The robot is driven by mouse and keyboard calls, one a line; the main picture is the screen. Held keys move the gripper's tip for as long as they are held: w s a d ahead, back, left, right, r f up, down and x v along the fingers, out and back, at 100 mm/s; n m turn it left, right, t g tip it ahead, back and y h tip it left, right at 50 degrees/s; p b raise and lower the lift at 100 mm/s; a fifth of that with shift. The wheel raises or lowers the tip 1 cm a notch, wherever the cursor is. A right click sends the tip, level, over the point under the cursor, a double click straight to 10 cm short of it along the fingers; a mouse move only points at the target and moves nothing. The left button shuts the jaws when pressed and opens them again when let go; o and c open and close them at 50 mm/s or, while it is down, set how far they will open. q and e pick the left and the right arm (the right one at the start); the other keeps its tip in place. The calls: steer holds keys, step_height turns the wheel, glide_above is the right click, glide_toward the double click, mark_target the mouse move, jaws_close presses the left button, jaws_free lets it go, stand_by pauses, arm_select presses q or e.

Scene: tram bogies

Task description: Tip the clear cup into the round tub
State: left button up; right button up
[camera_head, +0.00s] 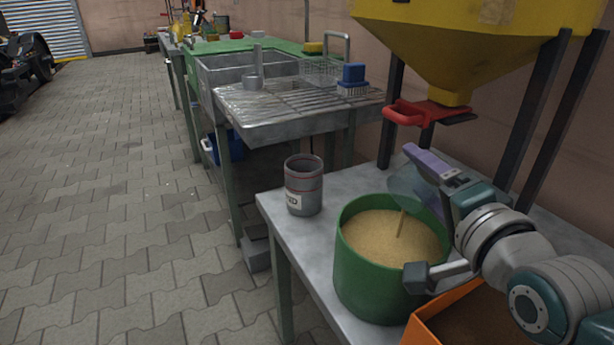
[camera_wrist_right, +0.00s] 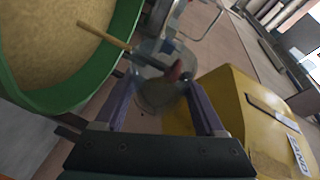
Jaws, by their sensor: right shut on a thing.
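The round green tub (camera_head: 362,268) stands on the metal table, holding tan, sand-like grains; it also shows at the upper left in the right wrist view (camera_wrist_right: 128,22). My right gripper (camera_head: 420,172) is shut on the clear cup (camera_head: 403,187), which is tilted above the tub's far right side. In the right wrist view the cup (camera_wrist_right: 155,92) sits between the purple fingers (camera_wrist_right: 160,110). A thin tan streak (camera_head: 400,224) runs between the cup and the grains; I cannot tell whether it is a stream or a stick. The left gripper is out of view.
A grey tin (camera_head: 303,190) stands left of the tub. An orange bin (camera_head: 450,325) is close in front on the right. The yellow hopper (camera_head: 460,45) with a red slide (camera_head: 425,112) hangs behind the cup between dark posts. A sink bench (camera_head: 300,105) stands further back.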

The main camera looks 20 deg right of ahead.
steer(key=shift+s+a+r+n+t+h+p, duration=0.15)
steer(key=shift+a+r+n+t+p, duration=0.15)
steer(key=shift+r+n, duration=0.35)
steer(key=shift+a+r+n+t+h+p, duration=0.25)
steer(key=shift+r+n, duration=0.2)
steer(key=shift+r, duration=0.4)
stand_by(0.9)
